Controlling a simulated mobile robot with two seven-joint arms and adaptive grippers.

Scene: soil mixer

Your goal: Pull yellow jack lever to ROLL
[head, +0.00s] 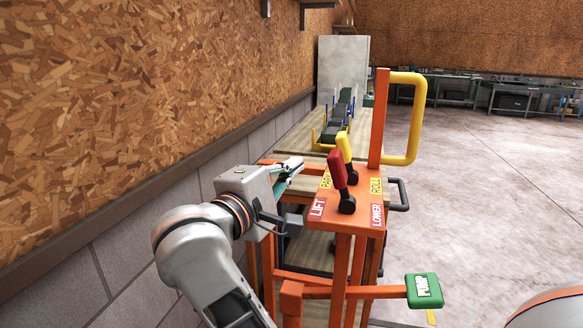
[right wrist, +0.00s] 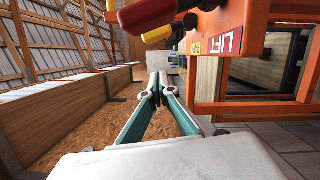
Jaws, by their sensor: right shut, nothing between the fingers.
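The yellow jack lever (head: 344,148) stands behind the red lever (head: 338,170) on the orange jack panel. Its handle leans left, toward the yellow PARK label (head: 326,181); the yellow ROLL label (head: 376,186) is on the right. My right gripper (head: 296,165) is left of both levers, apart from them, with its fingers shut and empty. In the right wrist view the shut fingers (right wrist: 157,88) point ahead, and the red lever (right wrist: 150,13) and yellow lever (right wrist: 158,34) show above them, partly cut off. My left gripper is not in view.
The orange jack frame has a yellow handle (head: 416,120) at the back and a green PUMP pedal (head: 424,290) at front right. Red LIFT (head: 317,207) and LOWER (head: 377,215) labels flank the red lever. A wall (head: 130,100) runs close on the left; open floor (head: 490,190) lies right.

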